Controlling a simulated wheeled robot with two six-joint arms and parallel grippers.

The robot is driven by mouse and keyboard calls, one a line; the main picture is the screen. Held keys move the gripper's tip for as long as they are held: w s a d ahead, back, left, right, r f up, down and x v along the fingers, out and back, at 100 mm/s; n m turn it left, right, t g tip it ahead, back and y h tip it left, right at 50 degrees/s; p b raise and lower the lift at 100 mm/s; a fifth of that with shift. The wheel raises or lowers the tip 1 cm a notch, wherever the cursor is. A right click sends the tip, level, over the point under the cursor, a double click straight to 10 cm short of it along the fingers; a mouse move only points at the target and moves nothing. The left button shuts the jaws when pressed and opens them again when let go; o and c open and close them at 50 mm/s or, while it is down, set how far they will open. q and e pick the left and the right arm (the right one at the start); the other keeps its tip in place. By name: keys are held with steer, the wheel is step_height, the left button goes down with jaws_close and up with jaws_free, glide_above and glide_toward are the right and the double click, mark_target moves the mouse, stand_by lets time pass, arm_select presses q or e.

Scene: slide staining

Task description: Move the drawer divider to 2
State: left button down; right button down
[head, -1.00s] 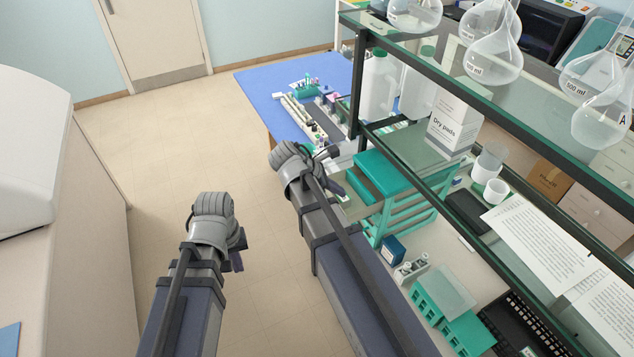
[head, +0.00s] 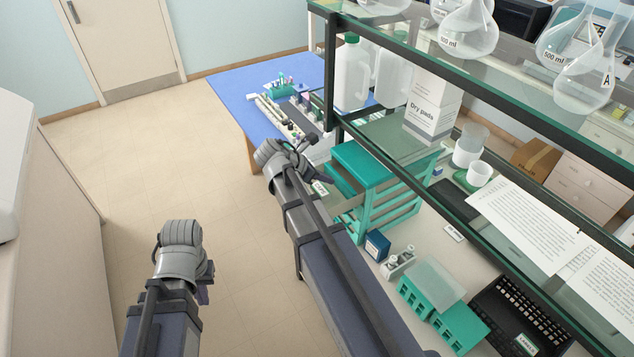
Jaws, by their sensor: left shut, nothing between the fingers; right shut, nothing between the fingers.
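I cannot make out the drawer divider or its numbered positions in the head view. My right gripper (head: 312,163) is beside the left end of a teal rack-like unit (head: 366,162), in front of the blue-topped table. A pale drawer-like part with a small label (head: 320,187) shows just behind it, mostly hidden by my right arm. My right gripper is shut, with nothing seen in it. My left gripper (head: 205,289) is over the open floor at the lower left, shut and empty; its fingertips are mostly hidden by its wrist.
A glass shelf (head: 500,85) with flasks overhangs the bench on the right. A Dry pads box (head: 432,105) and white jugs (head: 352,75) stand near its left end. Teal racks (head: 460,325) and a black tray (head: 515,312) lie below. Floor (head: 150,150) is clear at left.

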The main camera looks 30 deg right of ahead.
mark_target(340, 178)
steer(key=shift+b+x, duration=0.5)
steer(key=shift+x, duration=0.65)
steer(key=shift+d, duration=0.1)
steer(key=shift+w+d, duration=0.1)
steer(key=shift+d, duration=1.1)
steer(key=shift+a+r, duration=0.1)
